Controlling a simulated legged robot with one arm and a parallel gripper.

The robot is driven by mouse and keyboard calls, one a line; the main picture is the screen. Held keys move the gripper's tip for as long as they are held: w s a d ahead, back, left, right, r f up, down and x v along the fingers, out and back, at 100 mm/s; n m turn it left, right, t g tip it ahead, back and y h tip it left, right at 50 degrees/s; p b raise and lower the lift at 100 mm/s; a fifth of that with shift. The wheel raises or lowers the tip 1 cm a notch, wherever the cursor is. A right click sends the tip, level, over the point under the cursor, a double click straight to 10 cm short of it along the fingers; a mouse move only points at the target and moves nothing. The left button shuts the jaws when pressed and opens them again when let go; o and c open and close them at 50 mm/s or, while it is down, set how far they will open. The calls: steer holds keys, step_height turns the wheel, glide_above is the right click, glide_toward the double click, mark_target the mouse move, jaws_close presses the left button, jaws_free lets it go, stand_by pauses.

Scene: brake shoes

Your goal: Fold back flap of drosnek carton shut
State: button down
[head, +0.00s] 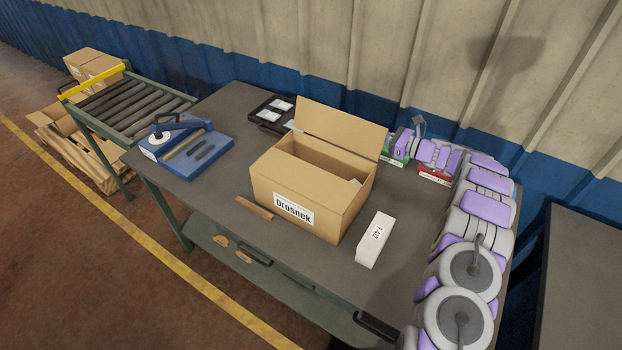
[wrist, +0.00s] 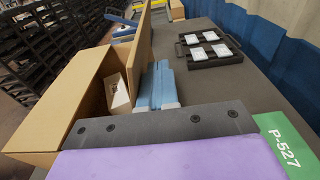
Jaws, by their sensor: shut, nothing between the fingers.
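The drosnek carton (head: 305,205) is a brown box standing open on the table, its label facing front. Its back flap (head: 341,125) stands up, leaning slightly back. In the wrist view the flap (wrist: 144,38) shows nearly edge-on, with the open carton (wrist: 62,100) to its left. A white item (wrist: 118,93) lies inside the carton. My gripper (wrist: 161,68) is shut and empty, its blue fingers just behind the flap, on the outer side. I cannot tell whether they touch it. In the head view the flap appears to hide the fingers.
A white box (head: 375,240) stands right of the carton. Green (head: 386,158) and red (head: 434,178) boxes are behind it to the right. A black tray (head: 262,113) with white packs lies behind left. A blue device (head: 186,150) is at left. A brown strip (head: 254,208) lies in front.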

mark_target(372, 140)
steer(key=shift+s+a+r, duration=0.3)
steer(key=shift+s+a, duration=0.2)
steer(key=shift+s, duration=0.15)
steer(key=shift+s+a+r+b, duration=0.2)
steer(key=shift+s+a+b, duration=0.4)
steer(key=shift+s, duration=0.5)
steer(key=shift+s+a+f, duration=0.25)
steer(key=shift+s+a, duration=0.5)
steer(key=shift+s, duration=0.25)
steer(key=s+d+r+p, duration=0.3)
steer(key=s+d+p, duration=0.2)
steer(key=d, duration=0.3)
steer(key=shift+s+d+r, duration=0.15)
steer(key=shift+s+r, duration=0.1)
steer(key=shift+r, duration=0.1)
